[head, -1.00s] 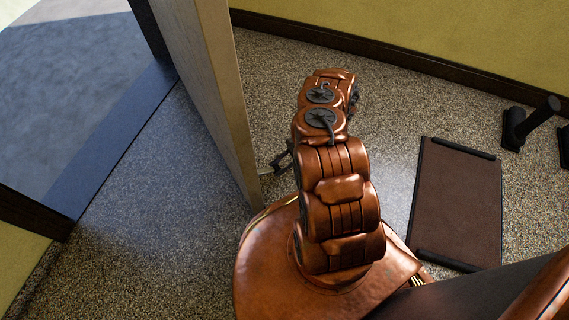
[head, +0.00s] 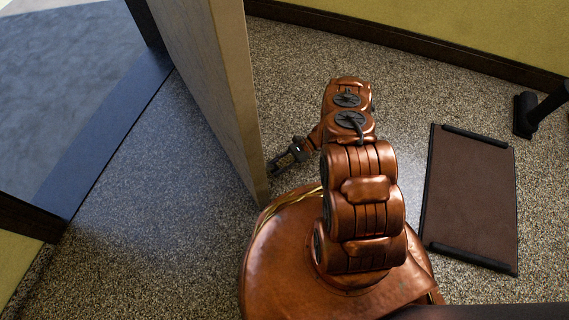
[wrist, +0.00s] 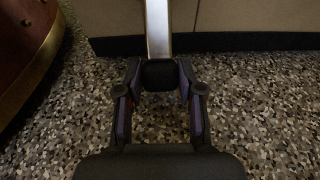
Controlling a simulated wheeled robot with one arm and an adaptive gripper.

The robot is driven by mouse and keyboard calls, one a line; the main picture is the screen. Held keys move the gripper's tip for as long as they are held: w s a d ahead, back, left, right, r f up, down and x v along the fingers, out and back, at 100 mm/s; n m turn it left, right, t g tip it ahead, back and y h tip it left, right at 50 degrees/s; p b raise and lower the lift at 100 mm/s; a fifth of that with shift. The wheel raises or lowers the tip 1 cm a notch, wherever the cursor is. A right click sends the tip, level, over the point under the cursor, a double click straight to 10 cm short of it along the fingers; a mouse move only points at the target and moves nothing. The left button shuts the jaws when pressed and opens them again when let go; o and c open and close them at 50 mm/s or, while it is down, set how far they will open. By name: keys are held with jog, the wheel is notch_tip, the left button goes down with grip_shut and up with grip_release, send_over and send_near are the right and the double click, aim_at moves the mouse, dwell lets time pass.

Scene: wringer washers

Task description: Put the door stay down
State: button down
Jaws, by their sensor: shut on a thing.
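The door stay (wrist: 158,28) is a silver metal bar with a black block-like foot (wrist: 160,75) at its end. In the wrist view it runs down the face of the door (wrist: 240,18), and the foot lies between the two fingers of my gripper (wrist: 160,70). My gripper is shut on the stay at that foot. The foot appears near the floor; whether it touches is unclear. In the head view my gripper (head: 277,167) is beside the lower free edge of the open door (head: 216,85). The stay cannot be made out there.
A dark doorway threshold (head: 110,140) lies left of the door. A brown mat-like panel with black end bars (head: 468,198) lies on the speckled floor at right. A black post-like object (head: 524,115) stands beyond it, near the yellow wall.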

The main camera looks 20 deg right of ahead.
jog(key=shift+s+f, duration=0.15)
jog(key=shift+f, duration=0.3)
jog(key=c, duration=1.1)
grip_release()
jog(key=shift+d, duration=0.1)
jog(key=o, duration=0.4)
jog(key=shift+r, duration=0.1)
jog(key=shift+c, duration=0.2)
jog(key=shift+r, duration=0.1)
jog(key=shift+v, duration=3.65)
